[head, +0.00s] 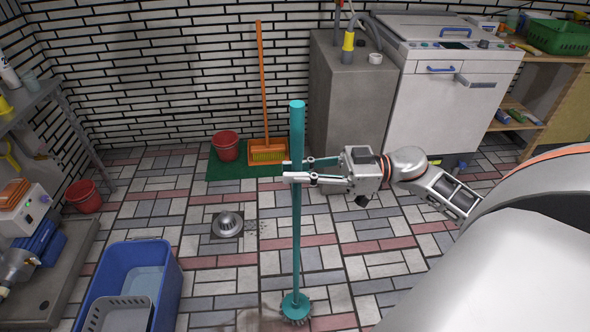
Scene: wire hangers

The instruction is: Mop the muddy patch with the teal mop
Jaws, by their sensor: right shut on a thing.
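The teal mop (297,215) stands nearly upright in the middle of the head view. Its round head (295,307) is low in the picture, at the floor, beside and partly over a faint brown muddy patch (262,318). The patch runs toward the bottom edge, and I cannot see its full extent. My right gripper (296,172) comes in from the right and is shut on the mop's handle, above its middle. I cannot make out my left gripper in this view.
A blue tub (171,285) with a grey basket stands at the lower left. A floor drain (228,224) lies left of the mop. A red bucket (226,146) and an orange broom (264,100) stand on a green mat behind. Tiles right of the mop are clear.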

